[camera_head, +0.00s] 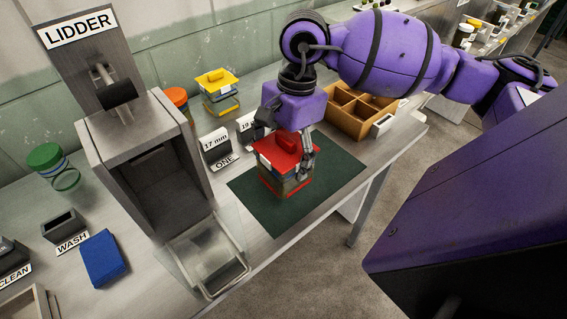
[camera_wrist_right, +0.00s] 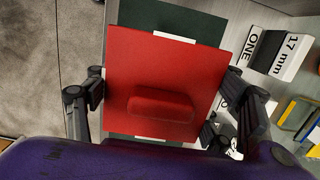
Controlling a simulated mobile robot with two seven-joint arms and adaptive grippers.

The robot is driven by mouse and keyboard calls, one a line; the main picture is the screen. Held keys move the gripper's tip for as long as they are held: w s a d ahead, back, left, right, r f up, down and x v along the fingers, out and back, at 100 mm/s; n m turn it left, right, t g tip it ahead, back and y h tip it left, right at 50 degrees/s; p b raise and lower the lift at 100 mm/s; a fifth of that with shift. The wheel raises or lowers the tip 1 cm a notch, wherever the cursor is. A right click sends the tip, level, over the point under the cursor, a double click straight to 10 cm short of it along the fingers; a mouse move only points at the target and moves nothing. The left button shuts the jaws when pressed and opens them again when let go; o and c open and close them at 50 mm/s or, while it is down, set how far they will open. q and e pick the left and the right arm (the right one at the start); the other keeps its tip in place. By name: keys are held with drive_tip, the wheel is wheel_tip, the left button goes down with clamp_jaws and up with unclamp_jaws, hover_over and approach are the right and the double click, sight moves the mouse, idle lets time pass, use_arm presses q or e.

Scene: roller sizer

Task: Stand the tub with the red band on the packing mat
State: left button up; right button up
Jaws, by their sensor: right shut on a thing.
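The tub with the red band (camera_head: 286,182) has a square red lid with a raised handle (camera_wrist_right: 160,104). In the head view it is upright over the dark green packing mat (camera_head: 335,176); I cannot tell whether its base touches the mat. My right gripper (camera_head: 289,164) comes down from above and is shut on this tub, one finger at each side. In the right wrist view the red lid fills the space between the fingers (camera_wrist_right: 165,95) and hides the tub body. Part of the mat (camera_wrist_right: 160,17) shows behind it. My left gripper is not in view.
Signed blocks (camera_head: 216,146) stand behind the mat. A yellow-lidded tub (camera_head: 218,90) and a wooden divided box (camera_head: 352,108) are at the back. The mat's right part is bare.

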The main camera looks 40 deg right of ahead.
drive_tip(key=shift+w+d+f, duration=0.15)
drive_tip(key=shift+w+f, duration=0.4)
drive_tip(key=shift+w+d+f, duration=0.1)
drive_tip(key=shift+w+f, duration=0.05)
drive_tip(key=shift+f, duration=1.65)
drive_tip(key=shift+f, duration=0.2)
drive_tip(key=o, duration=2.1)
drive_tip(key=r, duration=0.4)
drive_tip(key=d+r, duration=0.1)
drive_tip(key=r, duration=0.7)
drive_tip(key=shift+d+r, duration=0.15)
drive_tip(key=shift+d, duration=0.25)
